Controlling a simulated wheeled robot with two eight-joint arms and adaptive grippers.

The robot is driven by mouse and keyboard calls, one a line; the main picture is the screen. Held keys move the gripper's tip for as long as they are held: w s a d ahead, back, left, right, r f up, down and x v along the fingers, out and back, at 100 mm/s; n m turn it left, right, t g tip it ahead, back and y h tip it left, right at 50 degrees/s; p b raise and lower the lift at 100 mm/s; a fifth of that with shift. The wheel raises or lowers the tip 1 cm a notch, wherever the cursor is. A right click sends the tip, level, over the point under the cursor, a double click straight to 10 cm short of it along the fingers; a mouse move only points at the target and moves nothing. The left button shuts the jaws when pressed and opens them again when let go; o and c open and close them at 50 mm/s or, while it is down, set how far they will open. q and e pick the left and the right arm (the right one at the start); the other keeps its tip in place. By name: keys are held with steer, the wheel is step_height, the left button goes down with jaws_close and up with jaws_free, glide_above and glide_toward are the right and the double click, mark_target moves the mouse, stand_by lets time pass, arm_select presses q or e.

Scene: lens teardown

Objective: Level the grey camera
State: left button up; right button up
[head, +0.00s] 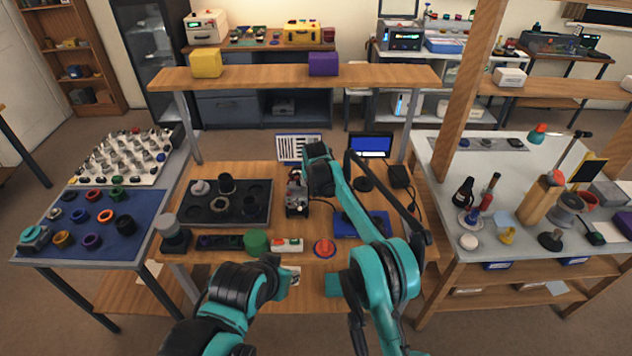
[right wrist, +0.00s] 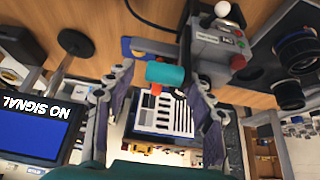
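A grey boxy device (head: 297,203) stands at the middle of the wooden bench; in the right wrist view it is a grey box (right wrist: 215,50) with a red patch and a white ball on it. I cannot tell whether it is the grey camera itself or its stand. My right gripper (head: 318,152) is above and just right of it. In the right wrist view its fingers (right wrist: 160,78) are apart. A teal cylinder with an orange-red end (right wrist: 168,76) shows between them, with gaps on both sides. My left gripper (head: 282,278) is low before the bench's front edge; its fingers are unclear.
A striped chart (head: 298,148) stands behind the device, and a "NO SIGNAL" screen (head: 371,145) behind right. A dark tray (head: 200,214) with lens parts lies left, a blue mat (head: 347,226) right. An overhead shelf (head: 265,76) spans the back. A red knob (head: 324,248) is at the front.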

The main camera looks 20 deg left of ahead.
steer(key=v, duration=1.2)
steer(key=s+d+r+m+b, duration=0.1)
steer(key=s+d+r, duration=0.2)
steer(key=s+d, duration=0.35)
steer(key=s+d+r+b, duration=0.1)
steer(key=s+d+r, duration=0.25)
steer(key=d, duration=0.65)
steer(key=s+d+r+m+b, duration=0.1)
steer(key=s+d+r, duration=0.1)
steer(key=s+d, duration=0.5)
steer(key=s+d+f, duration=0.3)
steer(key=s+d, duration=0.2)
steer(key=s, duration=0.2)
steer(key=s+d+f+t+h+b, duration=0.1)
steer(key=s+d+f, duration=0.3)
steer(key=s, duration=0.3)
steer(key=s+d+f+m+b, duration=0.1)
steer(key=s+d+f, duration=0.3)
steer(key=s+d, duration=0.2)
steer(key=shift+s+t+h, duration=0.3)
steer(key=shift+s, duration=0.2)
steer(key=shift+d+f, duration=0.15)
